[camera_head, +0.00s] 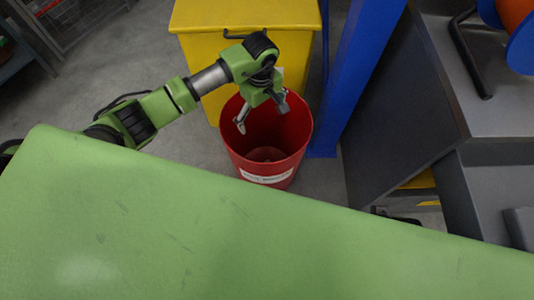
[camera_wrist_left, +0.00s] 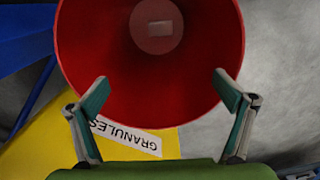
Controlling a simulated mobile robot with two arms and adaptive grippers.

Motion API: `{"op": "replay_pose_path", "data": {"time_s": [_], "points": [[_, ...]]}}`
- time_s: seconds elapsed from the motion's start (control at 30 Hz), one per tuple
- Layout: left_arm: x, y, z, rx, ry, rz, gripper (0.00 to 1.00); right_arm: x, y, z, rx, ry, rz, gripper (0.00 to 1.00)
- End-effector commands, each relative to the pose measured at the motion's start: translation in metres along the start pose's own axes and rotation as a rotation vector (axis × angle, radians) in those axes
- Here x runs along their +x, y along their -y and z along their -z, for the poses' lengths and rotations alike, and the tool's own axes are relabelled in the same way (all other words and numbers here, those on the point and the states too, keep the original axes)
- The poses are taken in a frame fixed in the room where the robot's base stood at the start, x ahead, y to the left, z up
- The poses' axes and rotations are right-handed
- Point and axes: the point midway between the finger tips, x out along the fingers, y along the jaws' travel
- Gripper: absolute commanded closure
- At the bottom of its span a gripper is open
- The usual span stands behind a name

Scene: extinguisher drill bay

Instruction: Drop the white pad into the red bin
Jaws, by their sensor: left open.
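The red bin (camera_head: 236,148) stands on the floor in front of a yellow container, with a white label on its near side. In the left wrist view the red bin (camera_wrist_left: 80,45) opens straight ahead. A small pale rectangle, which looks like the white pad (camera_wrist_left: 159,28), lies flat on the bin's bottom. In the head view the bin's floor is too dim to tell the pad. My left gripper (camera_head: 262,114) is over the bin's mouth, pointing down, fingers apart and empty. It also shows in the left wrist view (camera_wrist_left: 162,88). My right gripper is out of view.
The yellow container (camera_head: 245,15) stands behind the bin; its label reads GRANULES in the wrist view. A blue post (camera_head: 362,75) rises right of the bin, with a grey bench (camera_head: 480,95) beyond. My green body covers the foreground. Grey floor (camera_head: 130,60) is free at left.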

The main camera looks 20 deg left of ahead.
Motion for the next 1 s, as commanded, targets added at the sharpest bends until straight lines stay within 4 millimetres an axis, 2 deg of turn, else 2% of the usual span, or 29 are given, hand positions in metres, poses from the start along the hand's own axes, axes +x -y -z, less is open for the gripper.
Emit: {"op": "replay_pose_path", "data": {"time_s": [0.2,0.4,0.6,1.0], "points": [[-0.049,-0.001,0.002,0.001,-0.005,-0.003,0.05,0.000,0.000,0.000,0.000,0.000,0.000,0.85],[-0.081,0.000,0.001,0.001,-0.002,-0.001,0.05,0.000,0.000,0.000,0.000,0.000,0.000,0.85],[-0.093,0.001,0.001,0.000,-0.002,0.002,0.05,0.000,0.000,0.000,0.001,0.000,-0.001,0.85],[-0.093,0.001,0.000,0.000,-0.001,0.002,0.05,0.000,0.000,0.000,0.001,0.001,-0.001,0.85]]}}
